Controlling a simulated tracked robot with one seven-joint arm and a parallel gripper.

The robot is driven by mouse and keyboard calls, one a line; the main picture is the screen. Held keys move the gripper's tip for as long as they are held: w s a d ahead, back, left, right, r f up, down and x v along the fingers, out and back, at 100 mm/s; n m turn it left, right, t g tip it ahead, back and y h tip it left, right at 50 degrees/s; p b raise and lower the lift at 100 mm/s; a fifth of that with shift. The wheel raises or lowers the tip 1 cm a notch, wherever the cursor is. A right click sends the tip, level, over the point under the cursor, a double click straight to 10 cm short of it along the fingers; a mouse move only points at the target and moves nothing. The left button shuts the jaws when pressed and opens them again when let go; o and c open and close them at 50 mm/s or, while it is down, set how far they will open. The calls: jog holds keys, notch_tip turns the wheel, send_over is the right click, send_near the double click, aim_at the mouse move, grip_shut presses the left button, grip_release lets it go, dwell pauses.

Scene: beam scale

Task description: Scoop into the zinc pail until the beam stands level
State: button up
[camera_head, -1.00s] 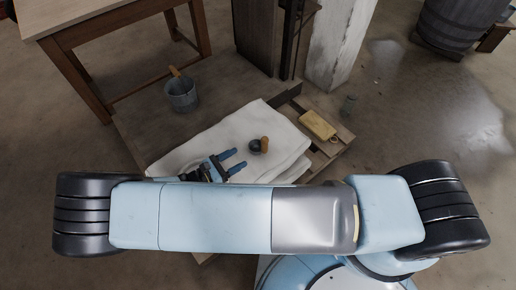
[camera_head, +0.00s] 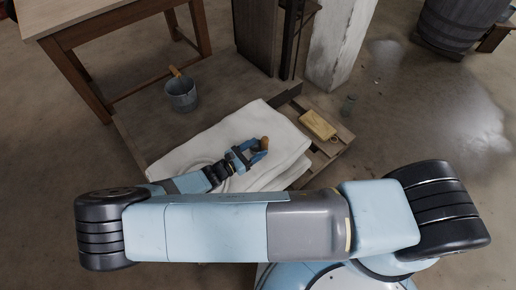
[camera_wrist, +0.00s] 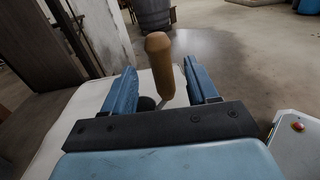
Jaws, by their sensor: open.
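The scoop shows its brown wooden handle (camera_head: 265,142) above the white sack (camera_head: 210,146); in the wrist view the handle (camera_wrist: 160,68) stands up, with a dark bowl partly hidden low beside it. My gripper (camera_head: 256,152) is open over the sack, its blue fingers on either side of the handle. In the wrist view the handle is between the fingers (camera_wrist: 165,88), with gaps showing. The grey zinc pail (camera_head: 181,99) stands upright on dark boards behind and left of the sack, with a wooden grip at its rim. I cannot make out the beam's tilt.
A wooden table (camera_head: 90,22) stands at the back left. A dark cabinet and a pale post (camera_head: 334,52) rise behind the sack. A barrel (camera_head: 452,24) stands far right.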

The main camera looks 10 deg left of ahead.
aim_at(265, 143)
jog(key=shift+x, duration=2.25)
jog(key=shift+s+r, duration=0.1)
jog(key=shift+r, duration=0.05)
jog(key=shift+c, duration=0.4)
grip_shut()
